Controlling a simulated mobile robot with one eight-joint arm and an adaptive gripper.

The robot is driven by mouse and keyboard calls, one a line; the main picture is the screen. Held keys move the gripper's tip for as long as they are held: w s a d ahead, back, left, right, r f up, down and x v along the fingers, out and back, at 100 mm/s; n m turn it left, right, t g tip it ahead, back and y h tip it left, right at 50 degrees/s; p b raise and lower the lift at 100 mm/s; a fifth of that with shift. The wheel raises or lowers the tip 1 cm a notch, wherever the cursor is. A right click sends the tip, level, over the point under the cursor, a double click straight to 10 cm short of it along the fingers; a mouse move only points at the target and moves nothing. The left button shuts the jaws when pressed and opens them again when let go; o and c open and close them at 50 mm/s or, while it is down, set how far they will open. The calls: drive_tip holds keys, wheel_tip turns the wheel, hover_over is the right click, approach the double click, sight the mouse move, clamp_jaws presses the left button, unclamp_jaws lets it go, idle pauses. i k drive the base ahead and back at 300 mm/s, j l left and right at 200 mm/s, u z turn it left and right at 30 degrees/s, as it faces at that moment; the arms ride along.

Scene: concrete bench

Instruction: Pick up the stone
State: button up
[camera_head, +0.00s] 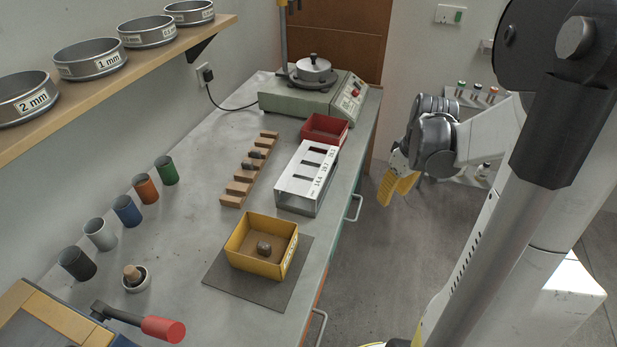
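A small dark grey stone (264,248) lies in an open yellow box (258,267) on a dark mat (224,271) on the bench. Two more small dark pieces, perhaps stones, rest on a stepped wooden rack (233,188) further back. My gripper (392,190) hangs to the right of the bench, beyond its edge, with yellow fingers pointing down. It is well apart from the yellow box. The fingers overlap from this angle, so their opening cannot be made out, and nothing shows between them.
Beside the box are a white slotted stand (300,197) and a red bin (325,129). A sieve shaker (315,95) stands at the back. Several coloured cups (126,209) and a mortar (136,278) line the left. A red-handled lever (162,328) is in front.

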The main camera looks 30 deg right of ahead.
sight(246, 165)
drive_tip(key=i+l+u, duration=0.1)
drive_tip(key=i+l, duration=0.25)
drive_tip(key=l, duration=0.25)
drive_tip(key=i+l+u, duration=0.25)
drive_tip(key=l, duration=0.4)
drive_tip(key=i+j, duration=0.05)
drive_tip(key=i, duration=0.05)
